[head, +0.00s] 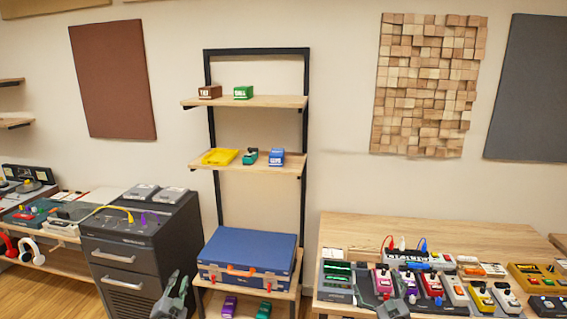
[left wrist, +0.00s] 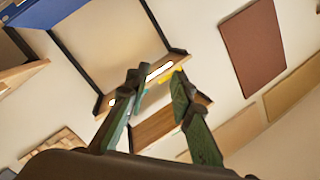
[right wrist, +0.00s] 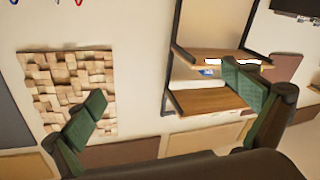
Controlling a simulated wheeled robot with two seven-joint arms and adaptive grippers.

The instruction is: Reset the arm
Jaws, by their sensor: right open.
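My left gripper (head: 176,290) shows low in the head view, in front of the drawer cabinet and left of the blue case. In the left wrist view, its green-padded fingers (left wrist: 156,82) are partly apart with only the shelf and wall behind the gap; it looks empty. My right gripper (head: 392,308) is at the bottom edge of the head view, in front of the pedal table and partly cut off. In the right wrist view, its fingers (right wrist: 163,82) are wide apart, with nothing between them.
The black-framed shelf (head: 245,102) holds small coloured boxes, a yellow tray (head: 220,156) and a blue case (head: 247,256). A dark drawer cabinet (head: 120,260) stands left of it. The wooden table (head: 440,228) at right carries several pedals along its front; its back is clear.

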